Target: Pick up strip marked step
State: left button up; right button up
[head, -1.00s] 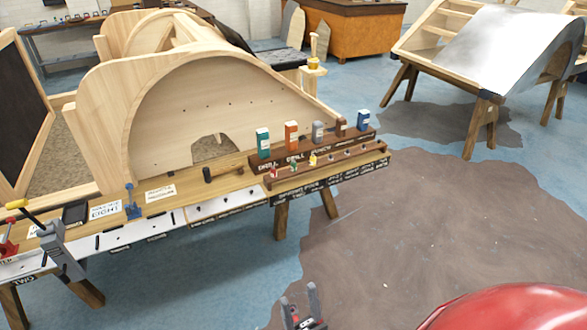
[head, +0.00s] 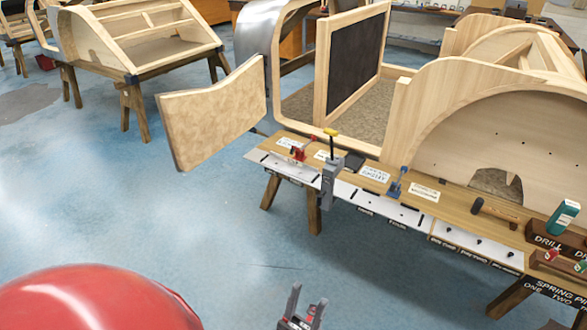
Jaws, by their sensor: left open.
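White strips with small black pieces and slots lie along the front edge of a wooden workbench. The leftmost white strip (head: 285,169) sits at the bench's left end, below a small red clamp (head: 297,153). Lettering on the front edge there is too small to read, so I cannot tell which strip is marked step. A grey clamp (head: 328,186) with a yellow handle crosses the strips' line just right of it. My left gripper (head: 303,303) is open and empty, low in front of the bench over the floor, apart from the strips. My right gripper is out of view.
On the bench are a blue clamp (head: 397,184), paper cards (head: 374,173), a dark hammer-like tool (head: 495,211) and a green box (head: 563,217). A tan padded panel (head: 212,112) juts out at the bench's left. The blue floor between is clear.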

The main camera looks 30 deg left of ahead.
aim_at(306, 172)
jog(key=i+u, duration=0.1)
jog(key=u, duration=0.3)
jog(key=i+j+u, duration=0.1)
jog(key=u, duration=0.3)
jog(key=i+u, duration=0.1)
jog(key=u, duration=0.35)
